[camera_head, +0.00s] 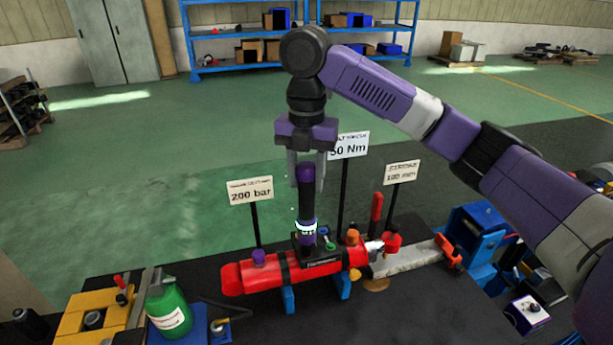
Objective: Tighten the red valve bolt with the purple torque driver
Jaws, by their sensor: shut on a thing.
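My gripper (306,178) points straight down and is shut on the upper end of the purple torque driver (306,205). The driver stands upright, with a dark grip and a lit ring near its lower end. Its lower end is at the black valve block (322,268) on top of a red cylinder (262,275). I cannot tell whether the tip touches the block. The red valve bolt cannot be made out; the driver or block may hide it. The cylinder lies on blue supports (288,300).
Signs on posts stand behind: "200 bar" (251,190), "50 Nm" (349,146) and "100 mm" (401,173). A green bottle (168,308) is at the left front. A blue vise-like device (478,230) is at the right. The dark tabletop in front of the cylinder is mostly clear.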

